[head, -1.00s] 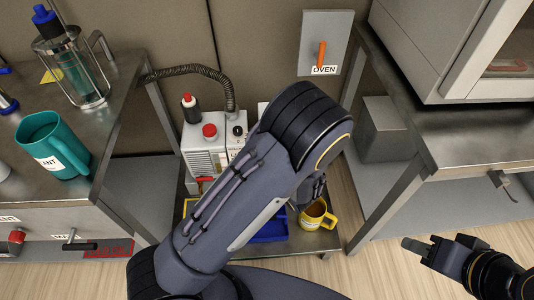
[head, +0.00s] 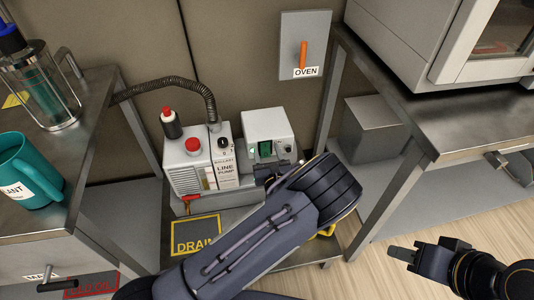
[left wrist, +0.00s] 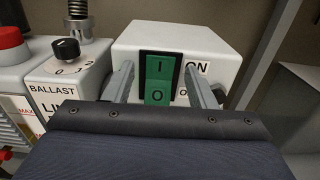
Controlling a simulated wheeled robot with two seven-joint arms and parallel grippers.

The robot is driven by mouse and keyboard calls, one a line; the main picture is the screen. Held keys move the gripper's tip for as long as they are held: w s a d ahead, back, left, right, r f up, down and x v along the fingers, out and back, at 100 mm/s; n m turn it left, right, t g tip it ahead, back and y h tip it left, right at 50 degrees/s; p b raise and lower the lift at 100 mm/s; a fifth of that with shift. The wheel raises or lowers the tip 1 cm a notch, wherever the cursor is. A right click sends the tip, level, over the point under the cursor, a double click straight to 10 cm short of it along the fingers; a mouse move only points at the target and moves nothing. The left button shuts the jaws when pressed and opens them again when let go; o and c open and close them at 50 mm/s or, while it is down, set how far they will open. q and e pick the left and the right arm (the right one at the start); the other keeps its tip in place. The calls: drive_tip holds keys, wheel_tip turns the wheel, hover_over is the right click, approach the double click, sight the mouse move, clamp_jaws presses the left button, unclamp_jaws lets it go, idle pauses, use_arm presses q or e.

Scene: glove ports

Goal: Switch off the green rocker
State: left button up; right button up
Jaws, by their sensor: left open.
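The green rocker (head: 264,149) is on the front of a small white box (head: 266,124). It also shows in the left wrist view (left wrist: 159,82), in a black frame, with I on its darker upper half and O on its brighter lower half. I cannot tell for sure which half is pressed in. An ON label is beside its top; a lower label is partly hidden. My left gripper (left wrist: 160,86) is open and empty, one finger on each side of the rocker. Contact cannot be made out. My right gripper (head: 404,262) is far off at the lower right; its jaw state is unclear.
A line pump (head: 198,160) with a red knob, black ballast knob and hose stands left of the box. The OVEN switch (head: 303,54) is on the wall above right. Metal tables flank both sides.

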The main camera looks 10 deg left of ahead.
use_arm(q)
drive_tip(key=shift+w, duration=0.1)
drive_tip(key=c, duration=1)
drive_tip(key=shift+f+b, duration=0.25)
drive_tip(key=shift+b, duration=0.15)
drive_tip(key=t+b, duration=0.1)
drive_tip(key=b, duration=0.1)
drive_tip(key=f+t+y+b, duration=0.1)
drive_tip(key=t+b, duration=0.1)
drive_tip(key=b, duration=0.1)
drive_tip(key=shift+d+f+t+y, duration=0.1)
drive_tip(key=shift+f+t+y, duration=0.15)
drive_tip(key=shift+t+y, duration=0.05)
drive_tip(key=shift+s+r+t+b, duration=0.2)
drive_tip(key=shift+t+b, duration=0.2)
drive_tip(key=shift+t, duration=0.1)
drive_tip(key=shift+r, duration=0.1)
drive_tip(key=o, duration=1)
